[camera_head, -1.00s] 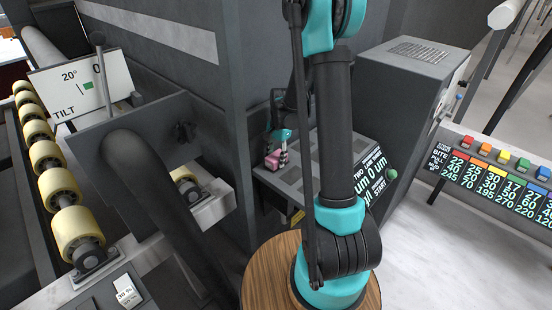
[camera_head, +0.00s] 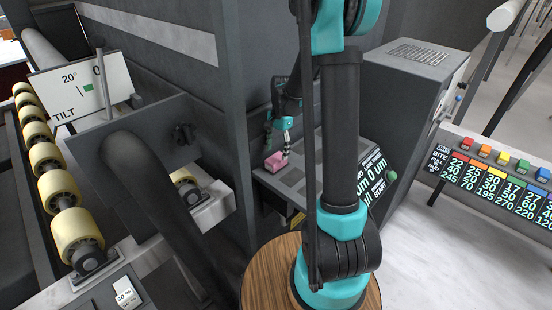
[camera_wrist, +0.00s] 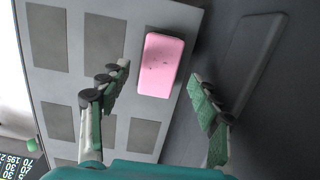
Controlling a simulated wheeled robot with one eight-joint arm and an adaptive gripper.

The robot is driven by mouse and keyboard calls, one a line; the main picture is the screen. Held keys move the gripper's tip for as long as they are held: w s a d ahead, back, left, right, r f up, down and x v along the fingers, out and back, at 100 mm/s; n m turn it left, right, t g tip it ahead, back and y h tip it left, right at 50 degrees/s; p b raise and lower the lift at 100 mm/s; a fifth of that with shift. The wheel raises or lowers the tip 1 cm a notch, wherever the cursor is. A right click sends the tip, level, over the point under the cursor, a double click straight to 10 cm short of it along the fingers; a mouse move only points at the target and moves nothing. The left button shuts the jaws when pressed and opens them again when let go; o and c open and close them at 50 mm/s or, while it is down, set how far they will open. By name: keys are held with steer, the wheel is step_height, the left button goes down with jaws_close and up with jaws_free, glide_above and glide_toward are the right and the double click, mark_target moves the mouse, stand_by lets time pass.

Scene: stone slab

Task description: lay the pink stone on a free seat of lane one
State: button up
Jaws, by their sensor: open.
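The pink stone (camera_head: 276,162) lies flat at the left end of the grey slotted panel (camera_head: 268,179). In the wrist view the pink stone (camera_wrist: 161,65) lies over a darker rectangular seat, near the panel's right edge, with a strip of that seat showing beyond its far end. My gripper (camera_wrist: 160,76) is open and empty, its fingers on either side of the stone in the picture. In the head view my gripper (camera_head: 286,150) is just above the stone, apparently apart from it. Which lane the seat belongs to cannot be read.
Several dark rectangular seats, such as one at the left (camera_wrist: 104,40), show bare on the panel. A dark wall or ledge (camera_wrist: 260,70) runs along its right side. A lit display (camera_head: 374,178) stands right of the panel, and a colour-button console (camera_head: 495,180) farther right.

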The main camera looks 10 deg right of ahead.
mark_target(278, 156)
step_height(278, 156, up, 6)
steer(key=r, duration=0.1)
steer(key=s+d+f+n+t, duration=0.1)
steer(key=s+n, duration=0.4)
steer(key=s, duration=0.6)
steer(key=s+d+f+n+t+h, duration=0.1)
steer(key=s+d+f+n+t, duration=0.1)
steer(key=s, duration=0.9)
steer(key=f+n+t, duration=0.1)
steer(key=n+t, duration=0.1)
steer(key=n, duration=0.1)
steer(key=shift+s+d+f+n, duration=0.2)
steer(key=shift+d+f+n, duration=0.1)
steer(key=shift+f+n, duration=0.1)
